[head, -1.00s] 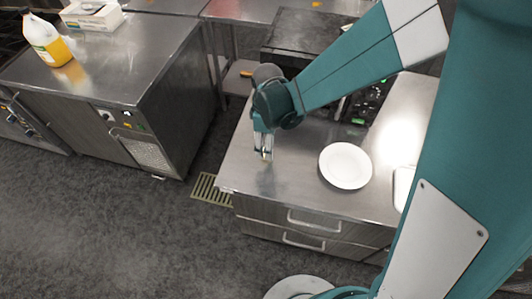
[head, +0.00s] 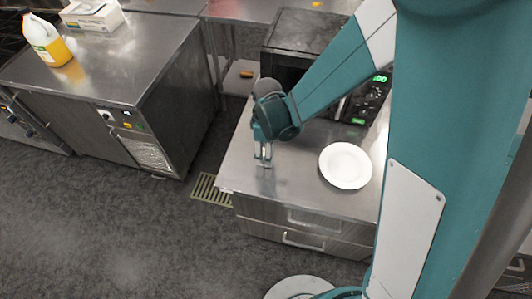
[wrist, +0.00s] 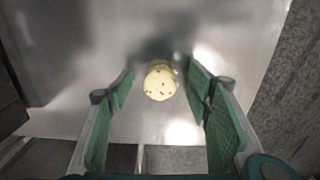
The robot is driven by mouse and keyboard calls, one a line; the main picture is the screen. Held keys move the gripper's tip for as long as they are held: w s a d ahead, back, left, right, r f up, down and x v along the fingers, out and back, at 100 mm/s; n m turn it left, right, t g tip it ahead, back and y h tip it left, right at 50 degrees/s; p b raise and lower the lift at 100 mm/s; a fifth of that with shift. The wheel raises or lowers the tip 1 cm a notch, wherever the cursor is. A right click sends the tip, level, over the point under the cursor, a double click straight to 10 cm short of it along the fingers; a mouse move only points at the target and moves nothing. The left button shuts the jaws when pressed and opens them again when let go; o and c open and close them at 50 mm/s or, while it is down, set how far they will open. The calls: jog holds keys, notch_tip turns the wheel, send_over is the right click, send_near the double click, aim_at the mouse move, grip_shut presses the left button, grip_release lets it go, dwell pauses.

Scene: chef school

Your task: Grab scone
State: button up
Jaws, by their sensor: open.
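The scone (wrist: 160,82) is a small pale yellow round with dark specks. In the wrist view it lies on the steel counter (head: 290,188), in the gap between my fingertips. My gripper (head: 263,163) points down over the counter's left part in the head view. It is open, with its green-padded fingers (wrist: 162,92) on either side of the scone. I cannot tell whether either finger touches it. In the head view only a small pale bit shows between the fingers.
A white plate (head: 345,165) lies on the counter to the right of my gripper. A dark oven-like appliance (head: 305,40) stands behind. The counter's front edge with drawers (head: 305,228) is close to the gripper. Another steel counter (head: 110,70) stands across a gap at left.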

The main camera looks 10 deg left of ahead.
jog(key=shift+f, duration=0.1)
dwell(0.5)
jog(key=c, duration=1)
